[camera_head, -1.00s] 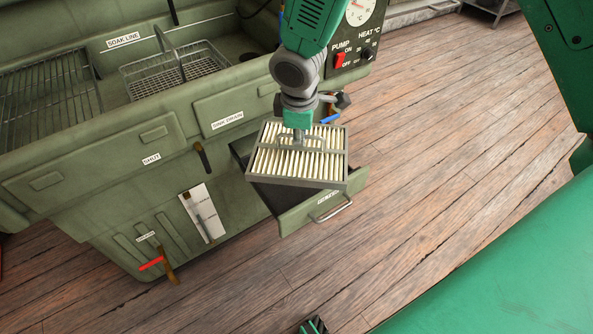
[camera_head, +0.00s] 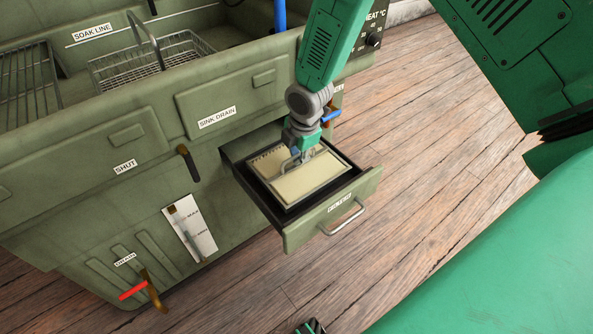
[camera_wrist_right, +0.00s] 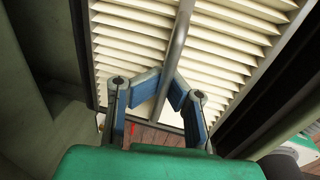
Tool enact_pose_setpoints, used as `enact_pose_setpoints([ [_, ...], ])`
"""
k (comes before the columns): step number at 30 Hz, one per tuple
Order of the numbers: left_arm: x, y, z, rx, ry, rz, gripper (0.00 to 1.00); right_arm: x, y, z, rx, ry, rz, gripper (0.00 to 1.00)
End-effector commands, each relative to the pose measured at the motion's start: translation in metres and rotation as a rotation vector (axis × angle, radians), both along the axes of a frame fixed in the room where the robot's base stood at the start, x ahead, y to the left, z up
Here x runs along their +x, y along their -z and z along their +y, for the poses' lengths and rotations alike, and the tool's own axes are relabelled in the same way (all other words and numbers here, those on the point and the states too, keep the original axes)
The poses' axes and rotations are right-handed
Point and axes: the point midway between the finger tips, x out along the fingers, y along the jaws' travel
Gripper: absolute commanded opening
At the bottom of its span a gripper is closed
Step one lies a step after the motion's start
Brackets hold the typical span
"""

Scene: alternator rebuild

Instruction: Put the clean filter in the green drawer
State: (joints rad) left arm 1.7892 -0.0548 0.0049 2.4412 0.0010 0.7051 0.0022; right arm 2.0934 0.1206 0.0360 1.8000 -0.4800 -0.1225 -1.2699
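The clean filter (camera_head: 312,182) is a cream rectangular panel with a wire handle. In the head view it lies within the open green drawer (camera_head: 302,233), inside its dark walls; whether it touches the bottom is unclear. In the right wrist view the filter (camera_wrist_right: 130,45) shows clean pale pleats, with the grey handle bar crossing it. My right gripper (camera_head: 303,156) is above the filter at the handle. Its blue-padded fingers (camera_wrist_right: 168,88) close around the bar. A small dark and green part at the bottom edge (camera_head: 312,327) may be my left gripper, mostly cut off.
The green wash unit has a sink drain panel (camera_head: 218,110) above the drawer. A wire basket (camera_head: 150,65) sits in the basin. The wooden floor on the right is clear.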

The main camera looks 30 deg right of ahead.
Motion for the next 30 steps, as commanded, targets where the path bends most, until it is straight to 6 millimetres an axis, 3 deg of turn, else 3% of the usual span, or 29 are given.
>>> enact_pose_setpoints([
  [9, 0.0, 0.016, 0.0, 0.0, 0.0, -0.001, 1.0, 0.0, 0.039, -0.001, 0.001, 0.001, -0.001, 0.0],
  [18, 0.0, 0.014, 0.0, 0.0, 0.0, -0.001, 1.0, 0.0, 0.039, -0.001, 0.001, 0.001, -0.002, 0.0],
  [19, 0.0, 0.015, 0.0, 0.0, 0.0, -0.001, 1.0, 0.0, 0.04, -0.001, 0.001, 0.001, -0.002, 0.05],
  [21, 0.0, 0.014, 0.0, 0.0, 0.0, -0.001, 1.0, 0.0, 0.04, -0.001, 0.001, 0.001, -0.002, 0.29],
  [30, 0.0, 0.014, 0.0, 0.0, 0.0, -0.001, 1.0, 0.0, 0.039, -0.001, 0.001, 0.001, -0.002, 0.29],
])
